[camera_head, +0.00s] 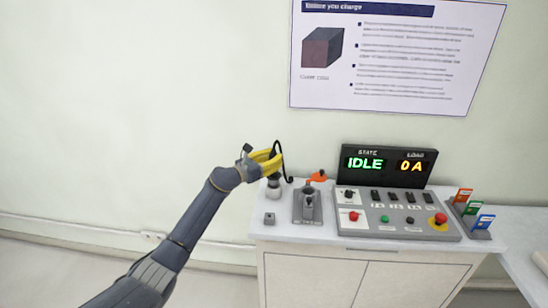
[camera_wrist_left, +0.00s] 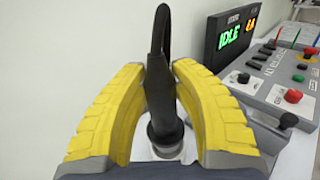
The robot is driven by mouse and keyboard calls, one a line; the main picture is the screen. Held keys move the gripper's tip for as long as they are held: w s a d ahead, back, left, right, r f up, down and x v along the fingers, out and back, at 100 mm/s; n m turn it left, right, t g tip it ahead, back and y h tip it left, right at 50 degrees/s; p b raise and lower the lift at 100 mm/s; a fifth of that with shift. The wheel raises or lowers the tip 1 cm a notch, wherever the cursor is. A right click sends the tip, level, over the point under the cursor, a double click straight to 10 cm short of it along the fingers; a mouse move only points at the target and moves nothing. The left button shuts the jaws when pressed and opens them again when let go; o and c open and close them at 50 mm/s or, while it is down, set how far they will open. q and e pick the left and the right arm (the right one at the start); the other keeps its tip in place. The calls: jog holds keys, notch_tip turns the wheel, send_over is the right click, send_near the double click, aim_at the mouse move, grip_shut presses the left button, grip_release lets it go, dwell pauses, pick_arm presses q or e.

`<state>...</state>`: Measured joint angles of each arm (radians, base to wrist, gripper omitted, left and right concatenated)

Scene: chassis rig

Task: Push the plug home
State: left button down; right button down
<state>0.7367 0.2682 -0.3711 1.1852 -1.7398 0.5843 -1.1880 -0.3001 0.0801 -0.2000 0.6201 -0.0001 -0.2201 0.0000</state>
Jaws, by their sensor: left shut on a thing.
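The plug (camera_wrist_left: 160,95) is black, with a thick black cable curving up from it. It stands between the yellow fingers of my left gripper (camera_head: 268,160), which is shut on it. In the wrist view the left gripper (camera_wrist_left: 160,75) has a finger on each side of the plug, and a grey ring shows at the plug's lower end. In the head view, a dark grey round part (camera_head: 274,187) shows just below the fingers, at the cabinet's back left corner. I cannot tell whether the plug is seated in anything. My right gripper is out of view.
A grey metal fixture (camera_head: 308,204) with an orange part (camera_head: 318,177) stands just right of the gripper. A small grey block (camera_head: 269,219) lies in front. The control panel (camera_head: 398,216) and display (camera_head: 386,165), reading IDLE and 0 A, are further right, beside coloured tags (camera_head: 472,212).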

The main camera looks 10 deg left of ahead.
pick_arm(q)
jog(key=shift+n+t+y, duration=0.3)
jog(key=shift+y, duration=0.1)
jog(key=shift+w+n+y, duration=0.1)
jog(key=shift+n+y, duration=0.2)
jog(key=shift+y, duration=0.1)
dwell(1.2)
jog(key=shift+d+f, duration=0.1)
jog(key=shift+f, duration=2.05)
jog(key=c, duration=1)
grip_release()
jog(key=shift+f, duration=0.15)
jog(key=shift+c, duration=0.2)
jog(key=v, duration=1.2)
jog(key=shift+f, duration=0.15)
